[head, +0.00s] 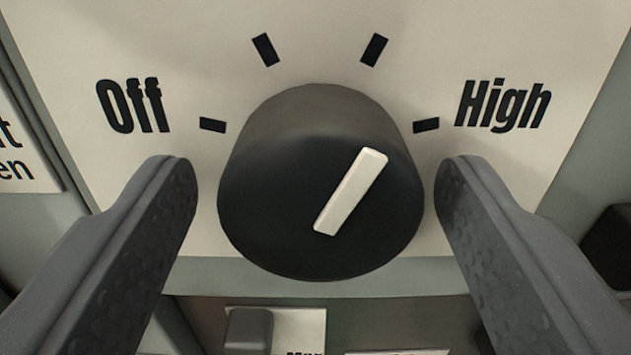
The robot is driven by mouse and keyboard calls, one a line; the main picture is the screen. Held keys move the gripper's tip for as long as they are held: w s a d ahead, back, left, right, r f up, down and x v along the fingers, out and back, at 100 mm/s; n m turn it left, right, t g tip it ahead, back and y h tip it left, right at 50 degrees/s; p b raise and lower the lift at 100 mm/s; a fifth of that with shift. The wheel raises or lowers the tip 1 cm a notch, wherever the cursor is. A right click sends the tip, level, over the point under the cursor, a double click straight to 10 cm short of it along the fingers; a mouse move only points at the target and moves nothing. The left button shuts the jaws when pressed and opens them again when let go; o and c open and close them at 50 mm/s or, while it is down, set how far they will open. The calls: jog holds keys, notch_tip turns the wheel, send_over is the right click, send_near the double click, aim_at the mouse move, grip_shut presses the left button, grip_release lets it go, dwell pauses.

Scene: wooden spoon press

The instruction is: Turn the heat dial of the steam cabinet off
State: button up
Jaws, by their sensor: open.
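The heat dial (290,190) is a round black knob with a white pointer bar (350,192). The bar slants up to the right, roughly toward the upper right tick (374,50). The word "Off" (134,106) is at the left and "High" (503,105) at the right, each beside a black tick. My gripper (317,195) is open, with one grey finger on each side of the knob. Small gaps show between both fingers and the knob, so neither appears to touch it.
The dial sits on a pale label plate (320,30) on a grey-green panel. Below is a small grey block (249,330) on a white label. A dark part (610,248) stands at the right edge, and another label (20,150) is at the left edge.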

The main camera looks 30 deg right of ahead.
jog(key=c, duration=1)
jog(key=shift+a, duration=0.1)
jog(key=shift+r, duration=0.15)
